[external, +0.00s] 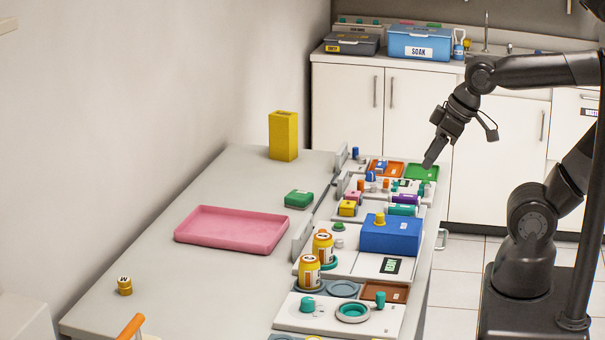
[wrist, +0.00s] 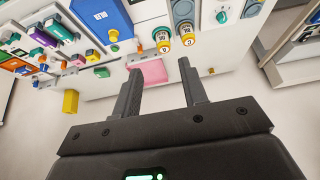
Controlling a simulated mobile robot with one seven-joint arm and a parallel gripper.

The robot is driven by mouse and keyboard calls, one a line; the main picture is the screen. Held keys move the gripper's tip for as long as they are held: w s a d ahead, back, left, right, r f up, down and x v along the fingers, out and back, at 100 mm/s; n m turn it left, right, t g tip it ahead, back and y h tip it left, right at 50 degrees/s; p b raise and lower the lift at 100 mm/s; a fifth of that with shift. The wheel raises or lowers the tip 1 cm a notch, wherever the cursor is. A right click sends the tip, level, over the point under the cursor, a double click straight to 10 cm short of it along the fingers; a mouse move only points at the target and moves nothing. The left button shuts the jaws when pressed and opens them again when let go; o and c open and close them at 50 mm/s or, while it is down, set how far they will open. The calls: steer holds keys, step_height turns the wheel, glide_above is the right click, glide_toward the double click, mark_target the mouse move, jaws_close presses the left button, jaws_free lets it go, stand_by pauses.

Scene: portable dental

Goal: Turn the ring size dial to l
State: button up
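My gripper (external: 432,158) hangs above the far right end of the long table in the external view. In the wrist view my gripper (wrist: 160,82) shows its two fingers wide apart with nothing between them. I cannot tell for sure which part is the ring size dial, and no size letters are readable on this panel. A teal knob (wrist: 222,16) also shows in the wrist view. My gripper is far from this panel.
Two yellow jars (external: 323,246) stand just behind that panel. A blue box (external: 390,240) with a yellow knob, and several small coloured parts, fill the table's right side. A pink tray (external: 235,230) and a yellow holder (external: 283,136) are on the left; bare tabletop surrounds the tray.

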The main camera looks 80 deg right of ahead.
steer(key=shift+o, duration=0.7)
steer(key=shift+w, duration=0.15)
steer(key=m+g+y, duration=0.3)
steer(key=m+g, duration=0.6)
glide_above(307, 299)
steer(key=w+d, duration=0.3)
step_height(307, 299, down, 17)
steer(key=x, duration=1)
steer(key=shift+w, duration=0.1)
steer(key=c, duration=1)
